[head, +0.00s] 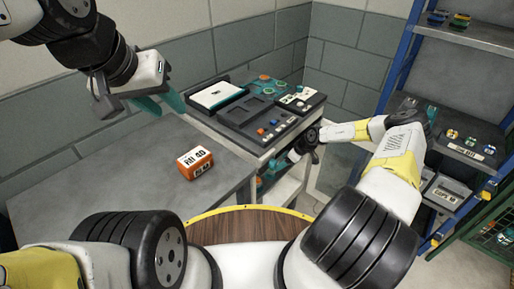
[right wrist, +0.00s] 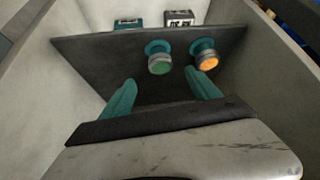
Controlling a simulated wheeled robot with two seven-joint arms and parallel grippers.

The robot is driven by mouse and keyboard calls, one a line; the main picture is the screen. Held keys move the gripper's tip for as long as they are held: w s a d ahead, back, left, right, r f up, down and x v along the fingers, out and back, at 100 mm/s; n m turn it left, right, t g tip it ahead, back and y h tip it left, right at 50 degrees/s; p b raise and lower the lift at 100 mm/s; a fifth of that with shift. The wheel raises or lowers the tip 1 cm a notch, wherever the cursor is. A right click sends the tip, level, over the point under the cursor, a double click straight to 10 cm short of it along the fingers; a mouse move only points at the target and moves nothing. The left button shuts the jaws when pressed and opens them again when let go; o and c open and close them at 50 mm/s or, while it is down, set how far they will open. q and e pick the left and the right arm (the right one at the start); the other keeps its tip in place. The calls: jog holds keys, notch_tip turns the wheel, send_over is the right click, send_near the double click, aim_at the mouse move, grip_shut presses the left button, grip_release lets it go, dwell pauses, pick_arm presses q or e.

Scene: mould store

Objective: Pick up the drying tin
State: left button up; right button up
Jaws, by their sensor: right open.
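No label reading "drying tin" can be made out. Two small round pieces stand on a dark shelf in the right wrist view: one with a green top (right wrist: 160,65) and one with an orange top (right wrist: 207,60), both with teal collars. My right gripper (right wrist: 160,85) is open, its teal fingers apart and pointing toward them, with nothing between. In the head view it is low beside the cart, partly hidden. An orange block with white labels (head: 195,163) sits on the grey table. My left gripper (head: 159,102) is open and empty above the table's back edge.
The grey table (head: 120,190) is mostly bare. The cart (head: 240,140) carries a dark panel with small parts and a white-topped box (head: 216,95). A blue-framed shelf rack (head: 465,40) stands right, with a green mesh crate (head: 497,235) below.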

jog(key=x, duration=0.8)
jog(key=shift+w+a+r, duration=0.15)
jog(key=shift+w+a, duration=0.05)
jog(key=shift+a, duration=0.1)
jog(key=c, duration=1.4)
jog(key=shift+c, duration=0.4)
jog(key=shift+d+r, duration=0.1)
jog(key=shift+r, duration=0.05)
jog(key=s+d, duration=1)
jog(key=d, duration=0.4)
jog(key=shift+d, duration=0.4)
